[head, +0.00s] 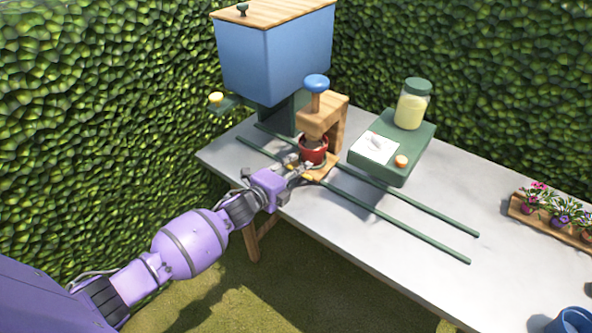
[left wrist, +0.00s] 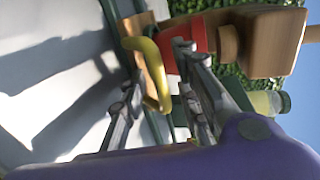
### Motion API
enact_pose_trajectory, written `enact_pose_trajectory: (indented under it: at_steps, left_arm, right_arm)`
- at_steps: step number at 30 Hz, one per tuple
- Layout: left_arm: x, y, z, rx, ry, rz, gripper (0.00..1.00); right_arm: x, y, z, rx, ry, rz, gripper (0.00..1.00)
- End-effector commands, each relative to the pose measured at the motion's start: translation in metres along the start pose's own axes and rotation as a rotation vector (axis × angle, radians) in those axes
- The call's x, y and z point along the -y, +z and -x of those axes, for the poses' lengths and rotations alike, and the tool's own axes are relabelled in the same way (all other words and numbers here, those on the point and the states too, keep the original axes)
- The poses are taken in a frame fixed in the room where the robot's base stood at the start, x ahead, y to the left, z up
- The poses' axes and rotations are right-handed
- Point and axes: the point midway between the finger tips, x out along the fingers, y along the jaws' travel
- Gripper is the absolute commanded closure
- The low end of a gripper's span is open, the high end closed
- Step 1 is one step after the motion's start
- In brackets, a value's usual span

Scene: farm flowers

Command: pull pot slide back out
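The wooden pot slide (head: 323,171) sits on the green rails under the wooden press (head: 325,123) with its blue knob. A red pot (head: 314,149) stands on the slide; its red side also shows in the left wrist view (left wrist: 186,39). The slide has a yellow loop handle (left wrist: 150,66) at its near end. My left gripper (head: 298,167) is at this handle, in front of the pot. In the left wrist view its fingers (left wrist: 160,90) are spread, with the handle between them. Contact with the handle is unclear. My right gripper is not in view.
A blue hopper (head: 272,62) with a wooden lid stands behind the press. A green block (head: 400,174) bears a jar (head: 412,104) and a white card (head: 374,147). The green rails (head: 420,240) run toward the right front. A flower tray (head: 530,217) is at right.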

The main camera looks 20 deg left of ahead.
Motion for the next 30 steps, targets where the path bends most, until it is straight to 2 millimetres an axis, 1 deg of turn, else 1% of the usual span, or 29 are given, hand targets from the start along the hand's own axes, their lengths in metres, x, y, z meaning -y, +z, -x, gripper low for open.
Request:
enact_pose_trajectory:
  at_steps: [3, 7, 12, 14, 26, 30]
  left_arm:
    - [-0.0002, -0.0002, -0.0012, 0.0, 0.0, 0.0, 0.71]
    - [0.0, -0.0002, -0.001, 0.0, 0.0, 0.001, 0.71]
    - [0.0, -0.0001, -0.0009, 0.0, 0.0, 0.001, 0.93]
    - [0.0, -0.0001, -0.0008, 0.0, 0.0, 0.001, 1.0]
    - [-0.0001, -0.001, -0.0014, 0.0, 0.0, 0.001, 1.0]
    - [0.001, -0.0083, -0.0071, -0.002, -0.001, 0.002, 1.0]
  right_arm:
    - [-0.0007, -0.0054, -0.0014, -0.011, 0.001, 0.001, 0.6]
    - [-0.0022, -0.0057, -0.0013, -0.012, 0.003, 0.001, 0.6]
    - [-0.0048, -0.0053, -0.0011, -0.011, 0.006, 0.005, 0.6]
    - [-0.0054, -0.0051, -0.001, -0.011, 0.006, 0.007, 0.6]
    - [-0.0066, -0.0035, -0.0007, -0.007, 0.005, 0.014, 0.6]
    - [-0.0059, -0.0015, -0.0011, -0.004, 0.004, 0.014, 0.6]
